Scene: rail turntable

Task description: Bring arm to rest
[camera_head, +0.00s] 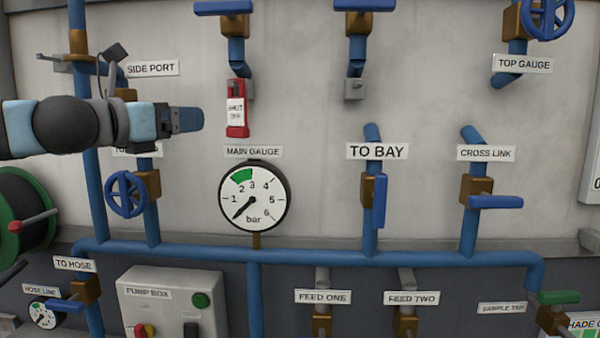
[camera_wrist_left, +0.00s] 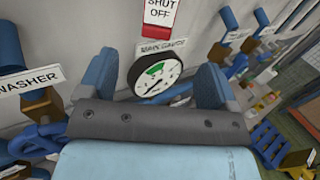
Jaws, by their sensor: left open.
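My left arm comes in from the left in the head view, held level in front of the pipe wall. Its gripper (camera_head: 190,120) points right, below the SIDE PORT label and left of the red tag. In the left wrist view the gripper (camera_wrist_left: 155,82) has two blue fingers set wide apart, with nothing between them but the wall and gauge beyond. The arm covers part of the left piping and a label below it. My right gripper is in neither view.
The main gauge (camera_head: 255,196) has its needle at lower left, below 1. A red tag (camera_head: 237,117) hangs from an upper pipe. Blue-handled valves, including TO BAY (camera_head: 379,200), stick out from the wall. A pump box (camera_head: 173,305) and hose reel (camera_head: 22,215) sit lower left.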

